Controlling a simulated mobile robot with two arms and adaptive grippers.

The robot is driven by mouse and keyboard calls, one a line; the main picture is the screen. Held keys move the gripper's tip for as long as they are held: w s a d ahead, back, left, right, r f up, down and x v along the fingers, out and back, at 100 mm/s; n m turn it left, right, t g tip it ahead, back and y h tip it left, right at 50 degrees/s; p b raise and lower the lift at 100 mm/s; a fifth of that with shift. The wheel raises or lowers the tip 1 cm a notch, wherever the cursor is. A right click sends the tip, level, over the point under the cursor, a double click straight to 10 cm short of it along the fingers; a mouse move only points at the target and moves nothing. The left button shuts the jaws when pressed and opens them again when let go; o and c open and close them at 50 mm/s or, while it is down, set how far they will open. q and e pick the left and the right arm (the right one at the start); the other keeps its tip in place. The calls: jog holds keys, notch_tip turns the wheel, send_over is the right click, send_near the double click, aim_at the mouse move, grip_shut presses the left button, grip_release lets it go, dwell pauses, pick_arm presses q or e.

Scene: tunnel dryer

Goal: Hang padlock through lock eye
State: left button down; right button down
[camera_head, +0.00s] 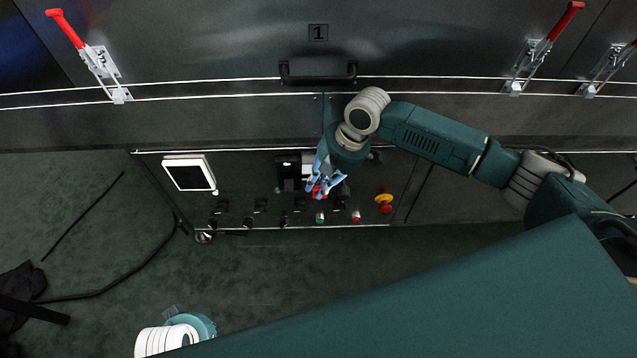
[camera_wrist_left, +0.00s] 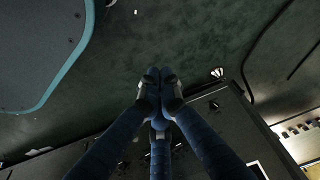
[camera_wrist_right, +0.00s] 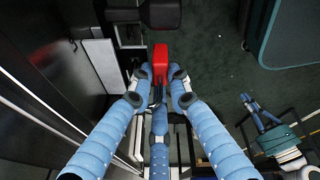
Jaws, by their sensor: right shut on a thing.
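A red padlock (camera_wrist_right: 160,58) is held between the fingers of my right gripper (camera_wrist_right: 157,88) in the right wrist view; its shackle cannot be made out clearly. In the head view the right gripper (camera_head: 326,185) is in front of the control panel, with a bit of the red padlock (camera_head: 319,192) showing between its fingers. I cannot make out the lock eye. A black handle-like part (camera_wrist_right: 158,13) lies just beyond the padlock, apart from it in the picture. My left gripper (camera_wrist_left: 160,88) has its fingertips together with nothing visible between them; it also shows in the right wrist view (camera_wrist_right: 258,112).
The control panel bears a white-framed screen (camera_head: 188,172), several dark knobs, a green button (camera_head: 320,218) and a red emergency stop (camera_head: 384,203). Above is a black door handle (camera_head: 318,73) and red-handled clamps (camera_head: 102,70).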

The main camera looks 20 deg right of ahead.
jog(key=shift+f, duration=0.25)
pick_arm(q)
jog(key=shift+w+r, duration=0.2)
jog(key=shift+r, duration=0.3)
pick_arm(e)
jog(key=c, duration=1.6)
grip_release()
jog(key=shift+o, duration=0.2)
jog(key=shift+f, duration=0.1)
pick_arm(q)
jog(key=shift+f, duration=0.1)
pick_arm(e)
jog(key=v, duration=0.7)
jog(key=shift+r, duration=0.35)
